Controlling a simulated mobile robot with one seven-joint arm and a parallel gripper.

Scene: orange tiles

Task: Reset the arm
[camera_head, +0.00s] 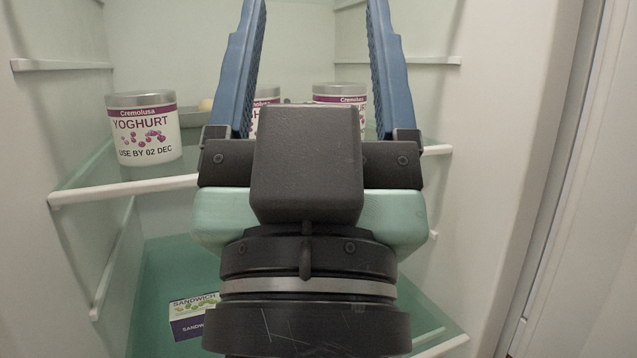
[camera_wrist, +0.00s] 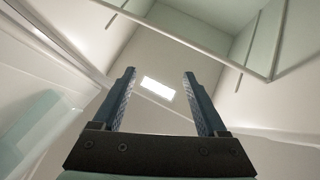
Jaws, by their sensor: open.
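My gripper (camera_head: 312,25) fills the middle of the head view, with its two blue fingers pointing up and spread wide apart. It is open, and nothing shows between the fingers at their tips. It also shows in the wrist view (camera_wrist: 159,76), open and empty, in front of pale walls and a bright light patch. In the head view it stands in front of a fridge's inside, and its body hides part of the shelf behind it.
A yoghurt tub (camera_head: 146,128) stands on the glass shelf (camera_head: 100,193) at left. Another tub (camera_head: 340,94) and a partly hidden tub (camera_head: 266,97) stand farther back. A sandwich box (camera_head: 192,317) lies on the lower shelf. The fridge's side wall (camera_head: 500,150) is at right.

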